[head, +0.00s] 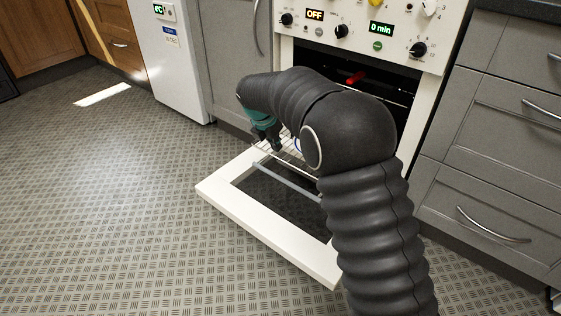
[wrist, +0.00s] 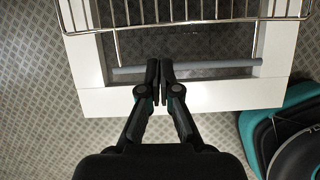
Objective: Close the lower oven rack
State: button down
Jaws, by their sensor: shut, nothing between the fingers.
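The oven door (head: 222,200) hangs open and flat, a white frame with dark glass; it also fills the top of the wrist view (wrist: 225,97). The lower oven rack (head: 288,157), a wire grid, is pulled out above the open door. Its front bars (wrist: 180,24) cross the top of the wrist view. My gripper (head: 275,146) is near the rack's front in the head view, partly hidden by my arm. In the wrist view my gripper (wrist: 164,68) is shut and empty, its fingertips just in front of the rack's front edge. Contact cannot be told.
The oven's control panel (head: 350,32) has knobs and displays. Grey drawers (head: 500,150) stand close on the right. A white appliance (head: 172,60) stands at the back left. Patterned floor (head: 100,200) is clear on the left. A red object (head: 355,77) shows inside the oven.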

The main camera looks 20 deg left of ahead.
jog(key=a+b+x, duration=0.1)
jog(key=b+x, duration=0.1)
jog(key=x, duration=0.8)
jog(key=shift+f, duration=0.35)
jog(key=shift+w+d, duration=0.15)
